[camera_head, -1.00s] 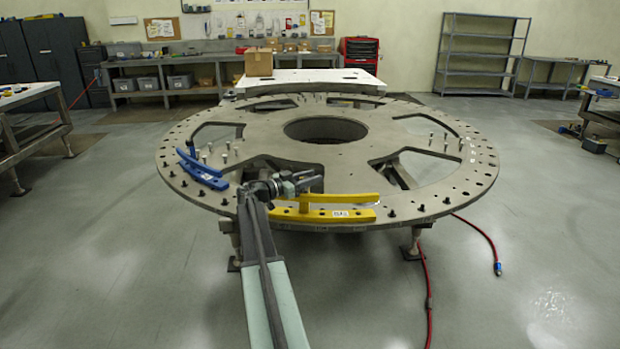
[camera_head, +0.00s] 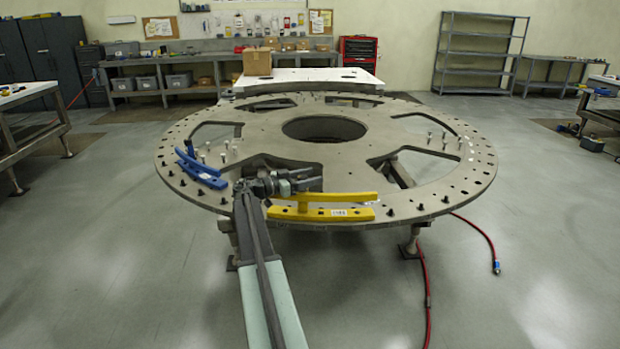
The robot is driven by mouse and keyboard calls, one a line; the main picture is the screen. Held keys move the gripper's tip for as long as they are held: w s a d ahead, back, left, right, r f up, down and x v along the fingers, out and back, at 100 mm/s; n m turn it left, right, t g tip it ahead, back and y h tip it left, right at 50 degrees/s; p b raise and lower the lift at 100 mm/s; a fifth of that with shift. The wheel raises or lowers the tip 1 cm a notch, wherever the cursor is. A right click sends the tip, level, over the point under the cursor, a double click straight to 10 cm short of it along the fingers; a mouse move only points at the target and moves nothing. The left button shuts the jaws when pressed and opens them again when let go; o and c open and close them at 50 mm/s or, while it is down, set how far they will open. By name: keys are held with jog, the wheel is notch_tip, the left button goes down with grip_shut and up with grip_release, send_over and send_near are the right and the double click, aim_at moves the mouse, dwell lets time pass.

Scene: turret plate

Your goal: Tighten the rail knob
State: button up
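A yellow rail (camera_head: 321,214) lies along the near edge of the round turret plate (camera_head: 440,190), with a raised yellow bar (camera_head: 345,197) above it. A blue rail (camera_head: 203,173) lies on the plate's left side, with its own raised bar. My gripper (camera_head: 318,181) is over the plate's near side, just behind the left part of the yellow raised bar. Its fingers are too small and dark to tell whether they are open or touching anything. I cannot make out a separate rail knob; my arm and gripper may hide it.
Several upright pins (camera_head: 222,155) and dark bolts stand on the plate, which has a round centre hole and large cut-outs. A red hose (camera_head: 427,290) lies on the floor to the right.

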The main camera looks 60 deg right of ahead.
jog(key=v, duration=0.8)
